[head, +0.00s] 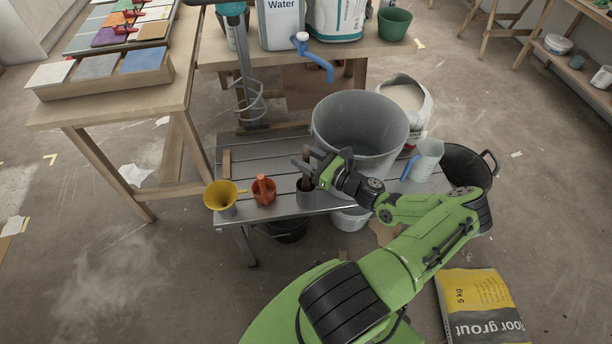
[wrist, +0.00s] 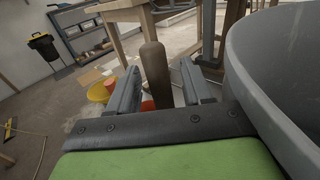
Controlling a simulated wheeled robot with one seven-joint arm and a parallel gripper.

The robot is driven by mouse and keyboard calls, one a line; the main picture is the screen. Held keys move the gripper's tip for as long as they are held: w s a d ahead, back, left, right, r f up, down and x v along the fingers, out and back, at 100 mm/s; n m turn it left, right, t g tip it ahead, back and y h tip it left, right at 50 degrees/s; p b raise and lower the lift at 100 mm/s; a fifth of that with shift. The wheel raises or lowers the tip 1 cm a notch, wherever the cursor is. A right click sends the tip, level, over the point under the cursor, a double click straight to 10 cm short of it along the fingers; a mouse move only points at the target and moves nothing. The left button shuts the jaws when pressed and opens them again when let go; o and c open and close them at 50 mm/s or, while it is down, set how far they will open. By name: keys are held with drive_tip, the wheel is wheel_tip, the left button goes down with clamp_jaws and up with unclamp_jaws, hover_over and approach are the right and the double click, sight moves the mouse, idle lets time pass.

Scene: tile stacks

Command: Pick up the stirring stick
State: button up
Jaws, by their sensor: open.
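The stirring stick is a brown rod with a rounded top, and it stands upright in the wrist view (wrist: 155,72). In the head view its top (head: 306,153) shows just above my gripper (head: 312,170), and its lower part seems to go into a dark cup (head: 304,192) on the grey slatted bench. My gripper also shows in the wrist view (wrist: 162,90), open, with one finger on each side of the stick. I cannot tell whether either finger touches it.
A large grey bucket (head: 360,130) stands close to the right of my gripper. A yellow funnel (head: 222,194) and an orange-red container (head: 264,190) are to the left on the bench (head: 280,150). A clear jug (head: 424,160) with a blue handle is to the right.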

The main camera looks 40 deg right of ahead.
clamp_jaws()
idle(0.3)
